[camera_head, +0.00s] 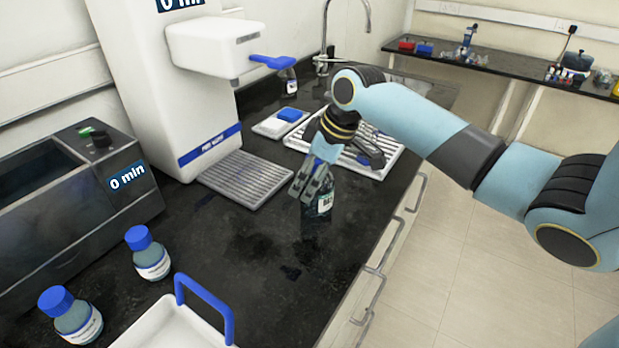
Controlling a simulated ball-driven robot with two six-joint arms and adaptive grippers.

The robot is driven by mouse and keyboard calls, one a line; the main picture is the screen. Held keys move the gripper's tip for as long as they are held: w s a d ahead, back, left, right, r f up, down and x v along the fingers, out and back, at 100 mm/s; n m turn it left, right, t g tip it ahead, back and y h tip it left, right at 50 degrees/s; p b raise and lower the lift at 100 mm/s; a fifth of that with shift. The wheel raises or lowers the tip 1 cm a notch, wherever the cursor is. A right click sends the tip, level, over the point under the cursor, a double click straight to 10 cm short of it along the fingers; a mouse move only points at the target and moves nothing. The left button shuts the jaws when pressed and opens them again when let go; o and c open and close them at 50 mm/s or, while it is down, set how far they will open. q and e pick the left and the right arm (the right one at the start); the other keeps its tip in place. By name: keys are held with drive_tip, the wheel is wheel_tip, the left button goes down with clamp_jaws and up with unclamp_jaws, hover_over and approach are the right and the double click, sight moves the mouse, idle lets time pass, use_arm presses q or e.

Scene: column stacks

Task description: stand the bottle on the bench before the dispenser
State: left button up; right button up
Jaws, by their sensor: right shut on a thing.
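The white dispenser (165,85) stands at the back of the black bench, with a blue lever (272,62) at its spout. A grey ribbed drip tray (246,178) lies at its foot. My right gripper (312,188) points down and is shut on a dark, clear-sided bottle with a white label (324,203). The bottle is roughly upright over the bench (262,232), to the right of the drip tray and near the front edge. I cannot tell whether its base touches the bench. The gripper hides its top. My left gripper is not in view.
Two blue-capped bottles (150,255) (72,318) stand at the left, before a grey bath (70,195). A white carrier with a blue handle (205,300) is at the front. A white draining rack (385,160) lies behind my gripper. Bench between carrier and drip tray is clear.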

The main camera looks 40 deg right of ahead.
sight(331, 180)
drive_tip(key=shift+w+f, duration=0.1)
drive_tip(key=shift+f, duration=0.35)
drive_tip(key=o, duration=1.7)
drive_tip(key=shift+f, duration=0.1)
drive_tip(key=shift+c, duration=0.2)
drive_tip(key=b+v, duration=0.1)
drive_tip(key=v, duration=1.1)
